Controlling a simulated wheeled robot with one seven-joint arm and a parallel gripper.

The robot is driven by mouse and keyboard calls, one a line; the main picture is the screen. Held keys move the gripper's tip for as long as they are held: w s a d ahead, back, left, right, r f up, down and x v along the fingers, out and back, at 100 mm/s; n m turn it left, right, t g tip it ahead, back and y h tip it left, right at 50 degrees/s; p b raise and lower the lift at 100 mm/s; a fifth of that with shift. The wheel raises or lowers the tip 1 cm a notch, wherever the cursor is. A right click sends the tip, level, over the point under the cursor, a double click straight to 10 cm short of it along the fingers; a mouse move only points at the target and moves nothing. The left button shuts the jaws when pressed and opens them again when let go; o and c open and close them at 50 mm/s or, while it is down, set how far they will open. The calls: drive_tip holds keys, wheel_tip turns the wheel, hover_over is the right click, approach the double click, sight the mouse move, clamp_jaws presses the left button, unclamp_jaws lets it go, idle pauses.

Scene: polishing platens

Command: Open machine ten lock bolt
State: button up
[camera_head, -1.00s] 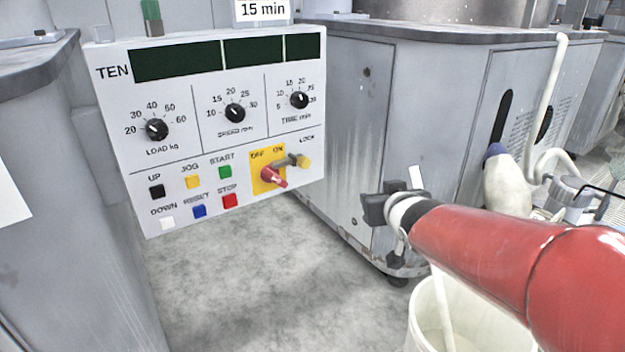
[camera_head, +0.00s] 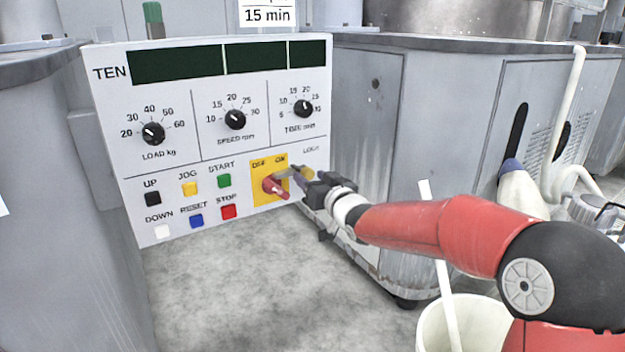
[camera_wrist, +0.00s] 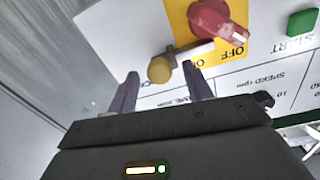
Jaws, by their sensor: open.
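The control panel (camera_head: 250,60) marked TEN carries the lock bolt, a grey rod with a yellow knob (camera_head: 307,174), under the LOCK label. The bolt (camera_wrist: 190,50) reaches to the red switch handle (camera_head: 275,187) on the yellow OFF/ON plate (camera_head: 262,194). In the wrist view the red handle (camera_wrist: 215,22) is at the top and the yellow knob (camera_wrist: 160,70) lies between the fingertips. My gripper (camera_wrist: 160,82) is open, one finger on each side of the knob in the picture. Contact cannot be told. In the head view my gripper (camera_head: 304,184) partly hides the knob area.
Coloured push buttons, including the red STOP button (camera_head: 229,212), are left of the switch. A grey cabinet (camera_head: 430,100) stands right of the panel. A white bucket (camera_head: 465,320) is on the floor below my arm. The floor (camera_head: 250,290) under the panel is clear.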

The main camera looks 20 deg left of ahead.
drive_tip(key=shift+w+a, duration=0.15)
drive_tip(key=shift+c, duration=0.2)
clamp_jaws()
drive_tip(key=w+d+p, duration=0.2)
drive_tip(key=w+d, duration=0.1)
drive_tip(key=shift+w, duration=0.15)
drive_tip(key=shift+o, duration=0.2)
unclamp_jaws()
drive_tip(key=shift+w, duration=0.1)
